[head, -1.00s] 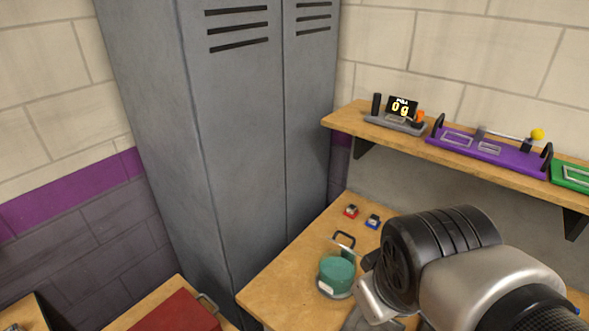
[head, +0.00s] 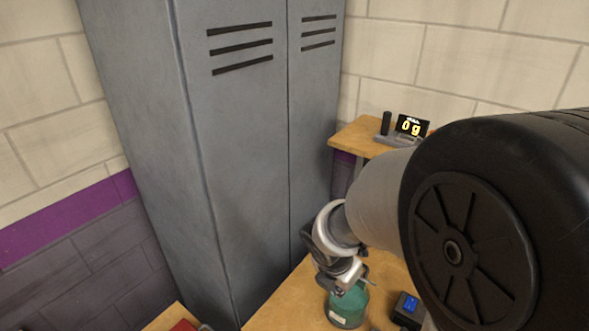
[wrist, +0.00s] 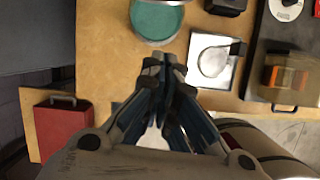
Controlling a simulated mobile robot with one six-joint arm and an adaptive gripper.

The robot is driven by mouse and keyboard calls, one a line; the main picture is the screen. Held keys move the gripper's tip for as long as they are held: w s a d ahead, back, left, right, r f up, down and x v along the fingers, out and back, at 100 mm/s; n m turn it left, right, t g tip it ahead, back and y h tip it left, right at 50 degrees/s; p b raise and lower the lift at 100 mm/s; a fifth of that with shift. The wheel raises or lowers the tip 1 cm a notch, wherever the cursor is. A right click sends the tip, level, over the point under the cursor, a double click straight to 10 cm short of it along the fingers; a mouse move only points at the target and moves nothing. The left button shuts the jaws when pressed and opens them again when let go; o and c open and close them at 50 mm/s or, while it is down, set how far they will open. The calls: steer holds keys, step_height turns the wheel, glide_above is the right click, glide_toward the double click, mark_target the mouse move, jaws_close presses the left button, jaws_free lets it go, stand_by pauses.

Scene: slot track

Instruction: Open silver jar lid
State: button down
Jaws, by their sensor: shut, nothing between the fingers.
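A teal jar-like cylinder (head: 347,309) with a pale label stands on the wooden bench at the bottom of the head view. In the wrist view a teal round body (wrist: 157,18) with a silver rim is cut by the top edge. I cannot make out a separate silver lid for certain. My gripper (wrist: 163,65) is shut and empty, with its fingertips just below the teal body in the wrist view. In the head view my gripper (head: 351,280) appears above and in front of the teal cylinder, hiding its top. Contact cannot be told.
A silver square plate (wrist: 200,72) with a round silver piece lies right of the teal body. A red box (wrist: 58,132) with a handle is at left. A tall grey locker (head: 235,160) stands behind. A shelf holds a scale display (head: 411,126). A blue-faced device (head: 407,306) stands nearby.

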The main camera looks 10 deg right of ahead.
step_height(320, 180, down, 10)
steer(key=w+d+f+n+b, duration=0.1)
steer(key=w+d+b, duration=0.15)
steer(key=b, duration=0.25)
steer(key=shift+w+d+r+p, duration=0.25)
steer(key=shift+w+d+r, duration=0.25)
steer(key=shift+w+r, duration=0.25)
steer(key=shift+w+d+r+p, duration=0.2)
steer(key=shift+w+d+r, duration=0.3)
steer(key=shift+r, duration=0.35)
steer(key=shift+r, duration=0.1)
